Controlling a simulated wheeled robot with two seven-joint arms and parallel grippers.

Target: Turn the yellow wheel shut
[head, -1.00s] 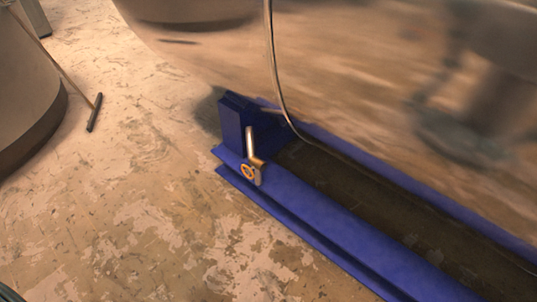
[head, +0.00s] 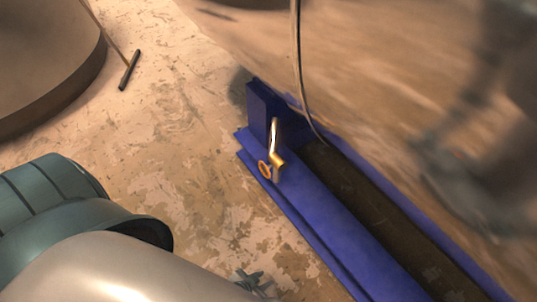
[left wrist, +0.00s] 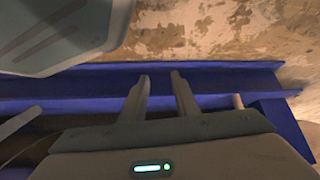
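The yellow wheel (head: 264,169) is a small ring on a brass valve with a short upright metal pipe, at the near side of the blue frame (head: 309,214) in the head view. My left arm comes in from the lower left. My left gripper (head: 256,284) shows small at the bottom edge, below the wheel in the picture and apart from it. In the left wrist view its two fingers (left wrist: 160,77) stand apart with nothing between them, over the blue frame. I cannot make out the wheel in that view. My right gripper is not in view.
A blue end block (head: 266,112) stands behind the valve. A thin cable (head: 297,65) runs down beside it. A large blurred metallic surface fills the upper right. A round vessel (head: 45,55) and a dark-ended rod (head: 130,70) are at upper left. The floor left of the frame is clear.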

